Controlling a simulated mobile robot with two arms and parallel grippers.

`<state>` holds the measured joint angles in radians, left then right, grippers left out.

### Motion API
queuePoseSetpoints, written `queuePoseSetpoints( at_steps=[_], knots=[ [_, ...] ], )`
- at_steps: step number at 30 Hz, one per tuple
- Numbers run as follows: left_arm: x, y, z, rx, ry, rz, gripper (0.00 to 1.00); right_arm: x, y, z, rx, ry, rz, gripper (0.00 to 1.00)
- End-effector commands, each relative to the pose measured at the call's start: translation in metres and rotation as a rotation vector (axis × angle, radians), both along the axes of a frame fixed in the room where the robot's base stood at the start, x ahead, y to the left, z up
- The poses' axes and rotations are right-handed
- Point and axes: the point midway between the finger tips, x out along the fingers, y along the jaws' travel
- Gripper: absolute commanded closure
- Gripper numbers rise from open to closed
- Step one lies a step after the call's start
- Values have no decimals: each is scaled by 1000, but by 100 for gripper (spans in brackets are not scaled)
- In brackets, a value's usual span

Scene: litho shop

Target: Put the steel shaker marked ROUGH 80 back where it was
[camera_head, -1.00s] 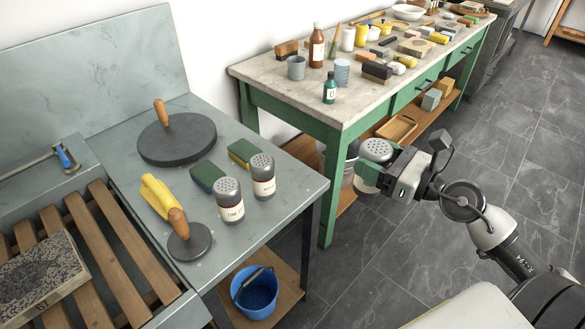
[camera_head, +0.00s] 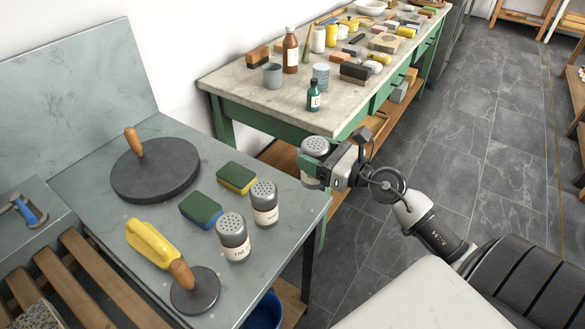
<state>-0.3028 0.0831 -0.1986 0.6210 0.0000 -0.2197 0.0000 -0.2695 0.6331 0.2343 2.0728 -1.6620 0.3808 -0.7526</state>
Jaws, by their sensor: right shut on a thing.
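My right gripper (camera_head: 321,170) is shut on a steel shaker (camera_head: 314,148) with a perforated lid and holds it upright by the right edge of the grey sink-side counter (camera_head: 130,211). The held shaker's label is hidden by the gripper, so I cannot read it. Two similar shakers stand on the counter to its left: one with a label that seems to read "FINE" (camera_head: 233,238), and one (camera_head: 264,204) behind it whose label is too small to read. I cannot tell whether the held shaker is over the counter or just beyond its edge. My left gripper is not in view.
Two green-topped sponges, one yellow (camera_head: 237,177) and one blue (camera_head: 201,210), lie left of the shakers. A green bench (camera_head: 262,116) stands behind, crowded with bottles and blocks.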

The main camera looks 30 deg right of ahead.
Motion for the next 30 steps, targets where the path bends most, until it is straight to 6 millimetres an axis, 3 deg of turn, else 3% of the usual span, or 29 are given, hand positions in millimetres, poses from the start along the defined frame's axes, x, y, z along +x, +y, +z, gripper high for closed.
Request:
queuePoseSetpoints(
  at_steps=[3, 9, 13, 20, 30],
  knots=[
    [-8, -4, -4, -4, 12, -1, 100, 28, 6, -15, 5, -6, -2, 61],
    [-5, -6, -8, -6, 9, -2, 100, 54, 12, -32, 2, -3, -1, 61],
    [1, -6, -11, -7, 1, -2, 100, 58, 13, -40, 2, -1, 0, 61],
    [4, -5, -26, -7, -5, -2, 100, 58, 13, -73, 4, -1, -1, 61],
    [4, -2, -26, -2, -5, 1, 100, 58, 13, -75, 0, -2, 0, 61]
  ],
)
